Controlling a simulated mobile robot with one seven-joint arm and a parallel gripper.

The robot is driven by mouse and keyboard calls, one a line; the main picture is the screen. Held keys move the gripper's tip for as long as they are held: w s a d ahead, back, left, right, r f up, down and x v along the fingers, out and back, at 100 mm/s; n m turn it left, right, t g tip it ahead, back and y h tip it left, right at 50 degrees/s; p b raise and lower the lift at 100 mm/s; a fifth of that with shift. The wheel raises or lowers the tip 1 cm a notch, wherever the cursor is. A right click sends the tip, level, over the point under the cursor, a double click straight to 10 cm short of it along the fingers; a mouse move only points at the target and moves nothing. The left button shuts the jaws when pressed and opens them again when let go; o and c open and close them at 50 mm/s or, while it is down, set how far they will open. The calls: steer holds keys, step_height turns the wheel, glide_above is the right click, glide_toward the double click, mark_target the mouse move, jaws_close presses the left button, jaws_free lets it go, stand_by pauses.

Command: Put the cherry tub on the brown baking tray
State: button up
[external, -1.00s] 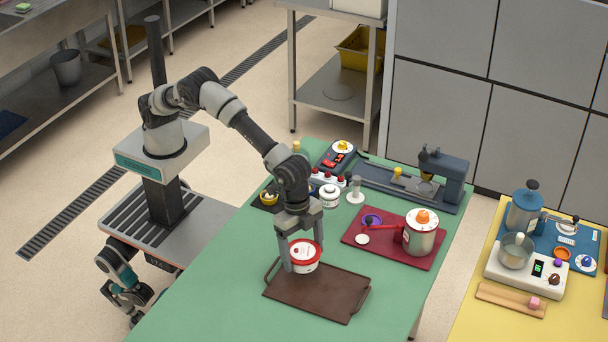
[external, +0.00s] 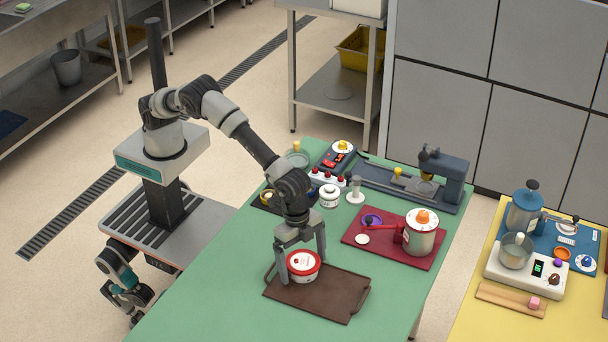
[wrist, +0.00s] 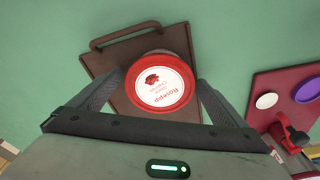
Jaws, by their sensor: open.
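The cherry tub (external: 303,266) is white with a red rim and a cherry picture on its lid. It stands upright on the brown baking tray (external: 335,300), near the tray's far left part. The tub (wrist: 160,84) also shows in the wrist view, with the tray (wrist: 117,62) beneath it and the tray's handle at the upper left. My gripper (external: 302,268) is open, with its fingers on either side of the tub and apart from each other. Whether a finger still touches the tub I cannot tell.
A dark red mat (external: 365,243) with a pot (external: 420,236) and a purple dish (external: 372,220) lies to the right of the tray. A white jar (external: 329,196) and small devices stand behind. The green table (external: 205,295) is clear at the front left.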

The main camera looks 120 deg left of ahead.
mark_target(299, 258)
step_height(299, 258, up, 12)
steer(key=s+p, duration=0.2)
steer(key=s+a+r+n+t, duration=0.2)
steer(key=s+a+r+n, duration=0.1)
steer(key=s+a+r, duration=1.2)
steer(key=s+a+f+n+t, duration=0.1)
steer(key=s+a, duration=0.2)
steer(key=s, duration=0.8)
steer(key=s+a+f+t, duration=0.1)
steer(key=s+a, duration=0.2)
steer(key=s, duration=0.7)
step_height(299, 258, up, 14)
steer(key=p, duration=1.2)
steer(key=shift+y, duration=0.3)
